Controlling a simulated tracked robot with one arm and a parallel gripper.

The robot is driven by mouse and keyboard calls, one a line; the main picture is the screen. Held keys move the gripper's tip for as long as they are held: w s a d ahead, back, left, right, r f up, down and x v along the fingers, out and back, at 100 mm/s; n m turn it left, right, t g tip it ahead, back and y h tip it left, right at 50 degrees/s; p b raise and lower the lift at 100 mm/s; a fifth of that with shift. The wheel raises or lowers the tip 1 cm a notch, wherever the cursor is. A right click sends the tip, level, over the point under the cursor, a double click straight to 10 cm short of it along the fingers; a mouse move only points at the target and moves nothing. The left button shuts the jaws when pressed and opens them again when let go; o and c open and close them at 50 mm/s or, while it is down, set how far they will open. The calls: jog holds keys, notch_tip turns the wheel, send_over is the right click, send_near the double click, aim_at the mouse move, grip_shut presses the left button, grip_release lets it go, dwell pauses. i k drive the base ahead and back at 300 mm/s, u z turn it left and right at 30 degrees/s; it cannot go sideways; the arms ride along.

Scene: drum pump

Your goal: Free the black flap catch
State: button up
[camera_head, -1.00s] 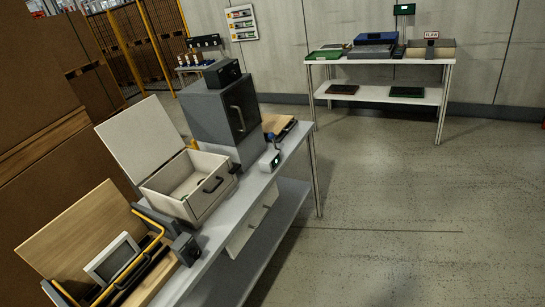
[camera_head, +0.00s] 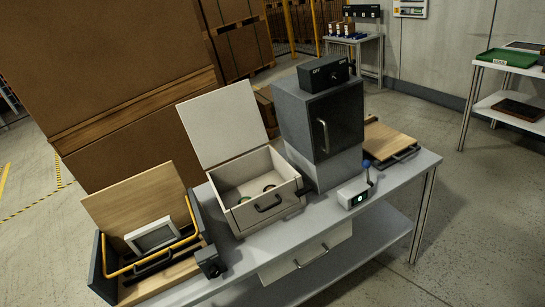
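My gripper does not show in the camera view. A grey bench (camera_head: 396,184) carries several fixtures. At its left end is a wooden-lidded box (camera_head: 139,206) with its lid raised, a yellow bar (camera_head: 122,271), a black bar (camera_head: 152,264) and a framed panel (camera_head: 153,236). A small black block (camera_head: 209,262) sits at that box's right front corner. I cannot tell which black part is the flap catch, or whether it is fastened. A dark grey cabinet (camera_head: 320,120) with a shut door and upright handle stands further right.
A cream box (camera_head: 229,192) with its lid up and round green items inside stands mid-bench. A white device with a blue-knobbed lever (camera_head: 357,192) and a wooden board (camera_head: 391,142) are at right. A drawer (camera_head: 307,262) hangs below.

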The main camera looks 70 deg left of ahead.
aim_at(304, 190)
jog(key=u, duration=0.5)
jog(key=i, duration=0.85)
jog(key=u, duration=0.6)
jog(key=k, duration=0.75)
jog(key=u, duration=0.25)
jog(key=i, duration=0.8)
jog(key=z, duration=0.15)
